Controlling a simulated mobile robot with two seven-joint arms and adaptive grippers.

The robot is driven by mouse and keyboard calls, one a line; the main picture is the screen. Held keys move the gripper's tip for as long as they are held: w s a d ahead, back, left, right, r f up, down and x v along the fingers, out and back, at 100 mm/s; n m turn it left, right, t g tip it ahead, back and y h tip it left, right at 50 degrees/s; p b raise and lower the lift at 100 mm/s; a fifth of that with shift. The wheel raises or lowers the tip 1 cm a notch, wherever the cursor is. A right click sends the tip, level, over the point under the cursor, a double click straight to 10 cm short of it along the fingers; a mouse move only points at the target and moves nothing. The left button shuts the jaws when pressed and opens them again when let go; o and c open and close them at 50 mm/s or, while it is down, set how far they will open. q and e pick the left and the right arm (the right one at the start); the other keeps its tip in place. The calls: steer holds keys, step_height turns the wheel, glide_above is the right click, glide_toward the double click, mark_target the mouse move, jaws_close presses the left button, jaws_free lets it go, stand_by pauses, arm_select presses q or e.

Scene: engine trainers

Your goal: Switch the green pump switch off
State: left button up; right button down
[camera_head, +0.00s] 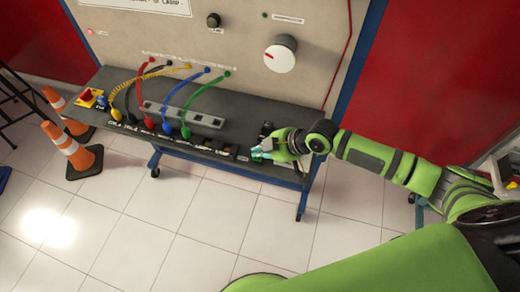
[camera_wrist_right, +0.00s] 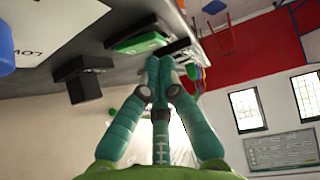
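The green pump switch (camera_wrist_right: 138,44) shows in the right wrist view as a green rocker in a dark housing on the panel surface. I cannot pick it out in the head view, where my right gripper (camera_head: 262,154) covers the right end of the front switch row. In the right wrist view my right gripper (camera_wrist_right: 158,63) has its teal fingers drawn together, with nothing seen between them. The fingertips are just beside the green switch; whether they touch it I cannot tell. My left gripper is not in view.
The dark bench (camera_head: 120,82) carries coloured cables (camera_head: 198,92), a grey bar (camera_head: 185,115) and a red-and-yellow button box (camera_head: 88,97). A black switch block (camera_wrist_right: 84,78) neighbours the green one. A large dial (camera_head: 280,54) is on the upright panel. Orange cones (camera_head: 70,147) stand left.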

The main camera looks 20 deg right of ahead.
step_height(320, 180, up, 4)
steer(key=p, duration=0.2)
steer(key=shift+w+f+p, duration=0.1)
steer(key=shift+p, duration=0.3)
arm_select(q)
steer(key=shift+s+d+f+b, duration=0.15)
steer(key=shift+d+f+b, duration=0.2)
steer(key=shift+b, duration=1.7)
arm_select(e)
steer(key=w+d+v, duration=0.1)
steer(key=v, duration=0.8)
steer(key=shift+d, duration=0.5)
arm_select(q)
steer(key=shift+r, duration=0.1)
arm_select(e)
steer(key=shift+a, duration=0.15)
